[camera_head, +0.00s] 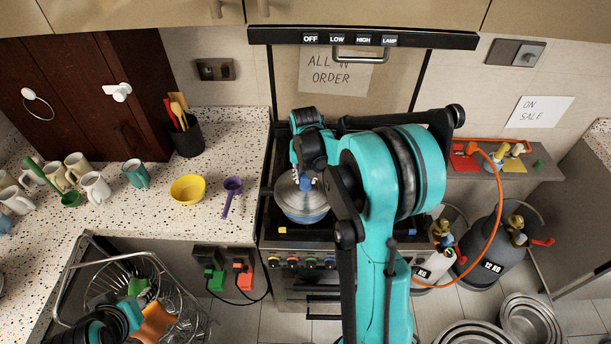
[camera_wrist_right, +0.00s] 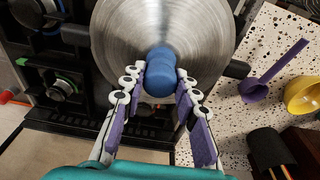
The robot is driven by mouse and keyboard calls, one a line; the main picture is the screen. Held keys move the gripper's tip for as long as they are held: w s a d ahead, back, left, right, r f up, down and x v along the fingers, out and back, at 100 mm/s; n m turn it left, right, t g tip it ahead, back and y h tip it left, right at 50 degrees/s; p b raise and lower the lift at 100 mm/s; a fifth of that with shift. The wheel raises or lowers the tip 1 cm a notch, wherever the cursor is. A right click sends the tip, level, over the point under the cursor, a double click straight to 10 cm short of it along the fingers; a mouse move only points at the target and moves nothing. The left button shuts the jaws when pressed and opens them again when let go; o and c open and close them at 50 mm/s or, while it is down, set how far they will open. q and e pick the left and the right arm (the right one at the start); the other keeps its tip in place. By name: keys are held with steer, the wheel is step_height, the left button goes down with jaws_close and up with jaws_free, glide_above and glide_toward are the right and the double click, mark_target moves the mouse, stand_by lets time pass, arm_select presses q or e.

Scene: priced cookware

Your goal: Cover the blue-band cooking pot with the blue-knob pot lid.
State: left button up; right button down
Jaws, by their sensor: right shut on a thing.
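The blue-band cooking pot (camera_head: 304,219) stands on the stove, partly behind my right arm. The pot lid (camera_head: 292,203) is a round metal disc over the pot's opening. It looks level; whether it rests fully on the rim I cannot tell. Its blue knob (camera_head: 306,184) also shows in the right wrist view (camera_wrist_right: 160,75), with the lid's brushed metal (camera_wrist_right: 130,35) filling the top middle. My right gripper (camera_wrist_right: 158,84) is shut on the knob, one finger on each side. Dark pot handles (camera_wrist_right: 238,69) stick out beyond the lid there.
A yellow bowl (camera_head: 187,190) and a purple ladle (camera_head: 232,194) lie on the speckled counter left of the stove. Several mugs (camera_head: 96,188) stand farther left. A wire dish rack (camera_head: 190,308) is at lower left. Gas cylinders (camera_head: 487,254) stand at right.

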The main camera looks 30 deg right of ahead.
mark_target(305, 191)
steer(key=shift+c, duration=2.1)
jaws_free()
step_height(305, 191, up, 12)
steer(key=s, duration=0.1)
steer(key=shift+s+a, duration=0.3)
steer(key=shift+a, duration=0.15)
steer(key=shift+f, duration=0.1)
